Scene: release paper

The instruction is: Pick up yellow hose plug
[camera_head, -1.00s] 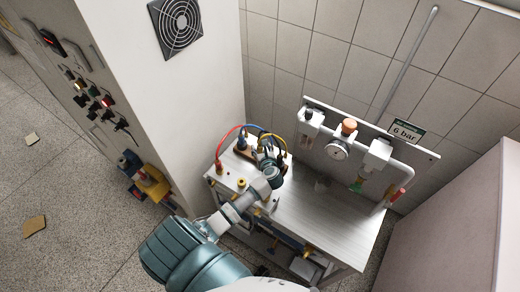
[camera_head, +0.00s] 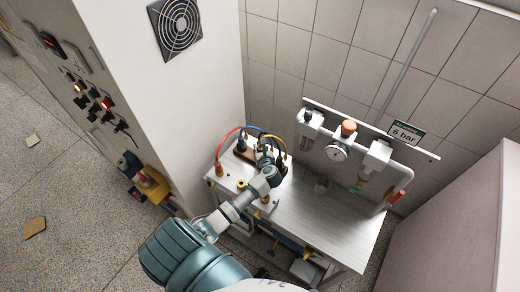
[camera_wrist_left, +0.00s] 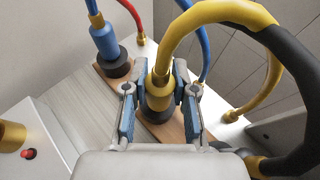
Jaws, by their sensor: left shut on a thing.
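The yellow hose plug (camera_wrist_left: 160,92) stands in a dark round base on a brown wooden strip, seen in the left wrist view. Its yellow hose (camera_wrist_left: 215,12) arches up and to the right, turning black further along. My left gripper (camera_wrist_left: 160,108) is shut on the yellow plug, with one blue-padded finger on each side. In the head view my left gripper (camera_head: 267,160) is over the back left part of the bench, and the wrist hides most of the plug. My right gripper is not in view.
Red, blue and yellow hoses arch around the gripper. The metal bench top (camera_head: 320,220) is mostly clear to the right. A gauge panel (camera_head: 365,140) stands behind it, and a white cabinet (camera_head: 165,100) at left.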

